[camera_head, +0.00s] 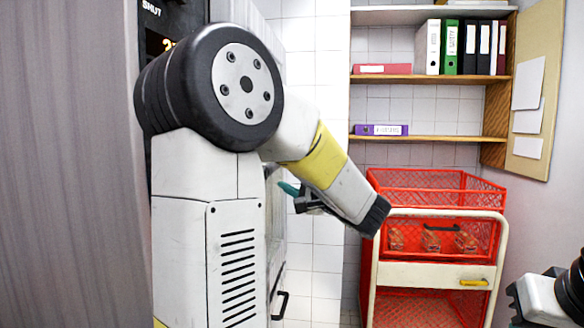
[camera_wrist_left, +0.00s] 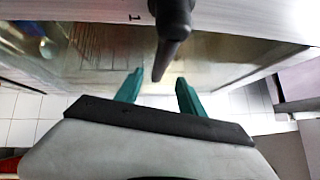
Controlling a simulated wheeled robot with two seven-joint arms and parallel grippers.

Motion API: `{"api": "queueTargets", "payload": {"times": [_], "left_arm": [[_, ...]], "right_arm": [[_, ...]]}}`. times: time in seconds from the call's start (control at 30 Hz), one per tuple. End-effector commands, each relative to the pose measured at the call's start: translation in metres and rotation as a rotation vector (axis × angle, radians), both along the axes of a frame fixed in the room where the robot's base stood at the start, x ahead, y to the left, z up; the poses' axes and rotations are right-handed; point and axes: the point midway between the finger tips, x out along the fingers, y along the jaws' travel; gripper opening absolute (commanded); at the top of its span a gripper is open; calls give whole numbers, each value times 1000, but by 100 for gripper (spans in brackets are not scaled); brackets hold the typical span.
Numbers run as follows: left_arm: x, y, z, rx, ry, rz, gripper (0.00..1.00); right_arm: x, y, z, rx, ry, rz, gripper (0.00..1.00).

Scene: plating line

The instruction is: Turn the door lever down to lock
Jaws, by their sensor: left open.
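The door lever (camera_wrist_left: 172,35) is a black handle that comes down from the top of the left wrist view. It narrows to a tip that lies in the gap between my two teal fingertips. My left gripper (camera_wrist_left: 159,82) is open, with a finger on each side of the tip. I cannot tell whether either finger touches it. In the head view the left gripper (camera_head: 288,188) shows beyond my arm, near the glass door (camera_head: 275,215) of the appliance. The lever is hidden there behind my left arm. Part of my right arm shows at the lower right, without its fingers.
The dark appliance panel (camera_head: 165,15) reads SHUT, with a lit display partly covered. A red mesh cart (camera_head: 435,182) with a cream frame stands to the right. Shelves (camera_head: 430,80) with binders are behind it. A black handle (camera_head: 281,304) sits low beside my arm.

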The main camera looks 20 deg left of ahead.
Motion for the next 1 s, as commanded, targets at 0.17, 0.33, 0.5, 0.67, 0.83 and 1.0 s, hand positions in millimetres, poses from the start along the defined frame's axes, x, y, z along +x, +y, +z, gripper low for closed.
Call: {"api": "queueTargets", "payload": {"times": [0.17,0.33,0.5,0.67,0.83,1.0], "left_arm": [[13,24,3,-1,1,6,46],[27,46,7,-1,0,5,46],[36,60,8,-2,2,4,46],[38,63,9,-2,1,2,46],[38,63,9,-2,1,2,44],[37,62,9,-2,1,2,11]], "right_arm": [[0,0,0,0,0,0,0],[0,0,0,0,0,0,0],[0,0,0,0,0,0,0],[0,0,0,0,0,0,0],[0,0,0,0,0,0,0],[0,0,0,0,0,0,0]]}}
